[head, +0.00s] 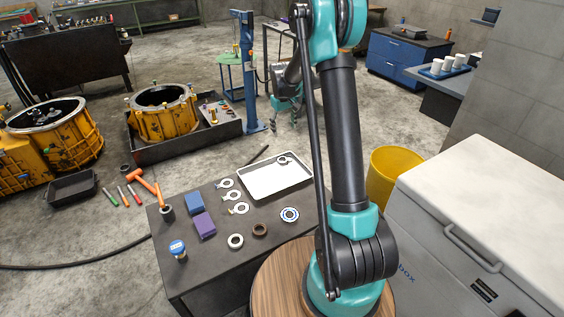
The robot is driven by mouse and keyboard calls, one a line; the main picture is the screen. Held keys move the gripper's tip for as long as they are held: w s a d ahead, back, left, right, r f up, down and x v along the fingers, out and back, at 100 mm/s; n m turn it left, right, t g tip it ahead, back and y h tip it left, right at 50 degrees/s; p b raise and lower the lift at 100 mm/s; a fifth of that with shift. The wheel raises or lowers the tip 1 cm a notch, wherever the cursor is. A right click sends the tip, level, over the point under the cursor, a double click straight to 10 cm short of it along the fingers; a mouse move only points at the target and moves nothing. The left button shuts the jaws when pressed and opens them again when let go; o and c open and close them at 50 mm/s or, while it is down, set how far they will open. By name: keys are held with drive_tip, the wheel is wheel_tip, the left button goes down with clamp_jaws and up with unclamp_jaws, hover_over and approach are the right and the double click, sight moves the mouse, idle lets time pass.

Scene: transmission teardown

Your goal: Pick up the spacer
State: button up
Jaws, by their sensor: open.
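Several ring-shaped parts lie on the dark table (215,270); I cannot tell for sure which is the spacer. A pale ring (235,241) lies near the front, with a brown ring (260,230) to its right. A bearing-like ring (289,214) lies further right. Tabbed rings (231,196) form a column left of the white tray (262,191), and another tabbed ring (283,160) lies in it. My gripper (284,126) is small in view, open and seemingly empty, beyond the tray's far edge and apart from the rings.
A blue box (194,203), a purple box (204,225), a blue-capped jar (178,250), a dark cylinder (167,212) and an orange hammer (150,184) are on the table's left. A yellow bin (393,175) and a white chest (480,205) stand right. A blue post (247,75) rises behind.

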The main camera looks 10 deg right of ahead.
approach(282, 162)
drive_tip(key=shift+n+g, duration=0.4)
drive_tip(key=f, duration=0.4)
drive_tip(key=w+f, duration=0.1)
drive_tip(key=f, duration=0.1)
drive_tip(key=shift+d+f, duration=0.3)
drive_tip(key=shift+c, duration=0.4)
drive_tip(key=c, duration=1.2)
drive_tip(key=shift+r, duration=0.15)
wheel_tip(282, 162, up, 20)
drive_tip(key=shift+s+f, duration=0.1)
